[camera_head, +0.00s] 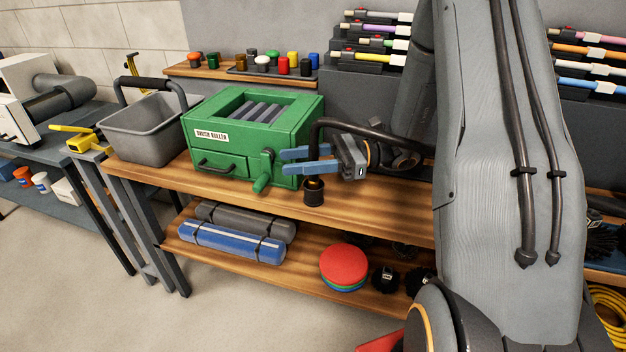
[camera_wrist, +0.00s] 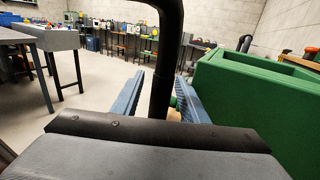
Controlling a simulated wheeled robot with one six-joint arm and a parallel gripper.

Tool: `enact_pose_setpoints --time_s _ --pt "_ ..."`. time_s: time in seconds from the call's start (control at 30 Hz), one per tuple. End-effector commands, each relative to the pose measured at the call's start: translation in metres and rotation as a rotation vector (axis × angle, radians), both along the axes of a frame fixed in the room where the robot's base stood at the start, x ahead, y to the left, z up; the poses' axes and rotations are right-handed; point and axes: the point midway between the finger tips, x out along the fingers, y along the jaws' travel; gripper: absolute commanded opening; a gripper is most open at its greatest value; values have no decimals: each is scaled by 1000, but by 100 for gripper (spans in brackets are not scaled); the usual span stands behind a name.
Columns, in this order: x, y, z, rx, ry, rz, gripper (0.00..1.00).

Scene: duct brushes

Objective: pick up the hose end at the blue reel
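My gripper (camera_head: 283,161) has two blue fingers that point left in the head view, in front of the green brush roller box. It is open. A black bent hose or tube (camera_head: 320,128) arches over the fingers and drops to a dark end piece (camera_head: 313,193) with a brass-coloured ring, above the bench. In the wrist view the black tube (camera_wrist: 164,60) runs down between the open fingers (camera_wrist: 158,88), with gaps visible on both sides. Whether this tube is the hose end, I cannot tell. I see no blue reel in either view.
The green box (camera_head: 222,118) stands close behind the fingers, its crank handle (camera_head: 264,172) just left of the tube's end. A grey bin (camera_head: 145,130) stands left on the wooden bench (camera_head: 390,205). The lower shelf holds a blue roll (camera_head: 230,241) and red discs (camera_head: 343,264).

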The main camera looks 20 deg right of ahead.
Motion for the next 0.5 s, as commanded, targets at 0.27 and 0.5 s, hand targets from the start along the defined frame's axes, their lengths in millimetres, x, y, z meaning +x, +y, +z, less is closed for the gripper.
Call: enact_pose_setpoints --time_s 0.27,0.5 --pt "0 0 0 0 0 0 14" --pt "0 0 0 0 -1 0 0"
